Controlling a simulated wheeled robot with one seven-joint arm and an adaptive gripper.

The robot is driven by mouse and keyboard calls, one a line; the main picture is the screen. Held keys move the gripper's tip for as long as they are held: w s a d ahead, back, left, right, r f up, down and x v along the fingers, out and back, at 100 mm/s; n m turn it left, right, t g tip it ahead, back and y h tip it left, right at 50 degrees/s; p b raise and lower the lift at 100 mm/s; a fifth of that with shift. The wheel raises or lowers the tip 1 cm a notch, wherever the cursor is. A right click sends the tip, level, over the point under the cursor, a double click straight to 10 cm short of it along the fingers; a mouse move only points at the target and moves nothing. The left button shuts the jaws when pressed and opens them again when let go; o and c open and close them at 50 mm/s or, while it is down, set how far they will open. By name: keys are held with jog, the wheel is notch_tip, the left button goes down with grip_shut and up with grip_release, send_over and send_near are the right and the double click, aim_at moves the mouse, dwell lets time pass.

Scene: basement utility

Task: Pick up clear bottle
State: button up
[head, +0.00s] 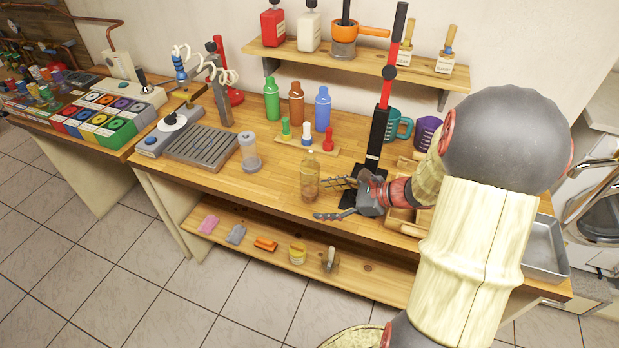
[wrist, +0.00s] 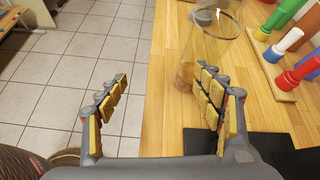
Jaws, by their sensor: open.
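The clear bottle (head: 310,178) stands upright near the front edge of the wooden workbench (head: 215,170), with the bench showing through it. My gripper (head: 330,199) is to its right, fingers spread and pointing toward it, with nothing held. In the wrist view my gripper (wrist: 161,74) is open and the gap shows bench edge and floor. The clear bottle (wrist: 212,45) appears there beyond the right finger, which hides part of its lower body. I cannot tell whether that finger touches it.
A black stand with a red post (head: 378,140) rises close behind my gripper.

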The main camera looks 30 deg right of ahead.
aim_at(310, 180)
jog(key=w+d+r+m+t+h, duration=0.1)
jog(key=w+d+m+t, duration=0.1)
jog(key=w+d+m, duration=0.2)
jog(key=shift+t, duration=0.3)
jog(key=shift+a+b+x, duration=0.15)
jog(key=shift+b+x, duration=0.55)
jog(key=shift+x, duration=1.1)
jog(key=shift+a+b+x, duration=0.1)
jog(key=shift+b+x, duration=0.55)
jog(key=shift+x, duration=1.15)
jog(key=shift+s+r, duration=0.1)
jog(key=shift+r, duration=0.05)
jog(key=shift+c, duration=0.9)
jog(key=c, duration=1.3)
jog(key=shift+c, duration=0.2)
jog(key=shift+r, duration=0.1)
